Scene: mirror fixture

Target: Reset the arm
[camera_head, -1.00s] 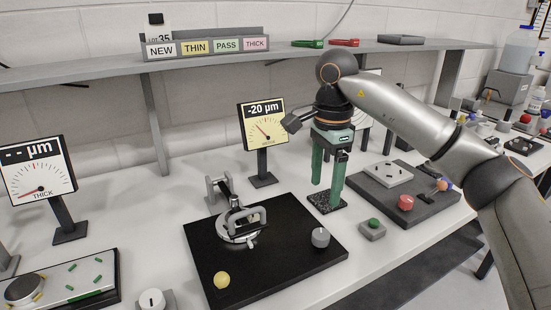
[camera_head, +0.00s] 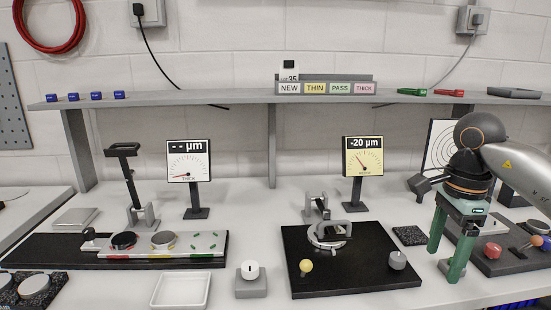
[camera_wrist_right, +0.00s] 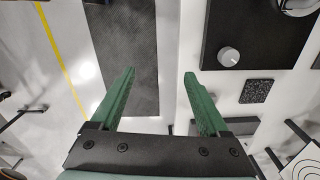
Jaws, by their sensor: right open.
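My right gripper (camera_head: 446,262) has green fingers and shows at the right of the head view. It is open and empty, pointing down, between the black fixture plate (camera_head: 330,288) and the dark board at the far right. In the right wrist view the fingers (camera_wrist_right: 158,77) stand apart with nothing between them. The fixture plate carries a round clamped part (camera_head: 327,236), a yellow ball knob (camera_head: 306,266) and a grey knob (camera_head: 397,260). The knob also shows in the wrist view (camera_wrist_right: 229,57). My left gripper is not in view.
A speckled square (camera_head: 409,235) lies just left of the right gripper. The dark board (camera_head: 506,264) with a red knob (camera_head: 492,250) is right of it. Dial displays (camera_head: 363,163) (camera_head: 188,161) stand behind. A shelf (camera_head: 240,97) spans the wall. A white tray (camera_head: 181,290) sits front left.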

